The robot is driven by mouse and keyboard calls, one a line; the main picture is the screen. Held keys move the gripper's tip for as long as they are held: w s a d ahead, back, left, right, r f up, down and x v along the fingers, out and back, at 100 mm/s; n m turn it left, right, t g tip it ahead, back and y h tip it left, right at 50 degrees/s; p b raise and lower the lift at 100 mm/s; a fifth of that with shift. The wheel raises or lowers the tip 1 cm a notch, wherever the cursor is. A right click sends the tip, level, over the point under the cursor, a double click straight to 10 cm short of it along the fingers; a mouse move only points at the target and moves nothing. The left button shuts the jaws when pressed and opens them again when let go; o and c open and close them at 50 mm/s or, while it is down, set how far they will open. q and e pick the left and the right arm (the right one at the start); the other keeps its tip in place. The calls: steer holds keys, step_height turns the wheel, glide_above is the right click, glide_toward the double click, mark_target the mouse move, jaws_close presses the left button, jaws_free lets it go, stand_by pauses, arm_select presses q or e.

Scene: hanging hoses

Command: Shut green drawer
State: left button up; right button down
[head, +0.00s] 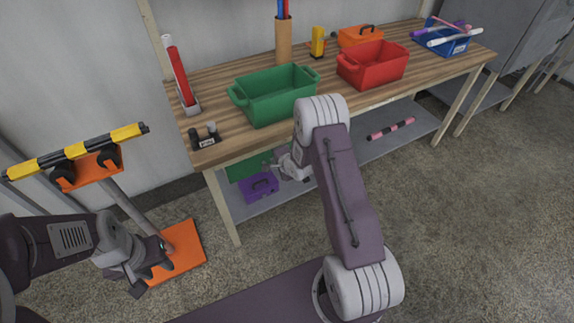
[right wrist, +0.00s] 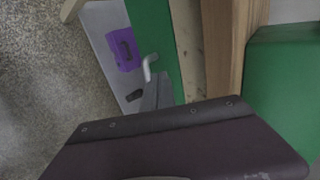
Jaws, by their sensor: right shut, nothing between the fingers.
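The green drawer (head: 243,167) shows as a flat green front under the left part of the workbench, largely hidden by the bench top and my right arm. In the right wrist view its green front (right wrist: 152,25) has a grey bar handle (right wrist: 149,66). How far it stands out I cannot tell. My right gripper (head: 278,169) is shut and empty, close by the drawer front under the bench edge; contact is unclear. In the right wrist view its fingers are mostly hidden by my own wrist. My left gripper (head: 152,266) is open and empty, above an orange base plate at left.
A purple case (head: 260,187) lies on the grey lower shelf (head: 360,150). A green bin (head: 273,95) and a red bin (head: 372,65) stand on the workbench. A yellow-and-black bar stand (head: 77,152) with an orange base (head: 188,255) is at left. Floor is clear at right.

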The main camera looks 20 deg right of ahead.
arm_select(q)
steer(key=shift+w+a+r+p, duration=0.1)
steer(key=shift+w+r+p, duration=0.35)
steer(key=shift+r+p, duration=0.1)
arm_select(e)
steer(key=v, duration=0.8)
steer(key=shift+w, duration=0.15)
steer(key=shift+r, duration=0.1)
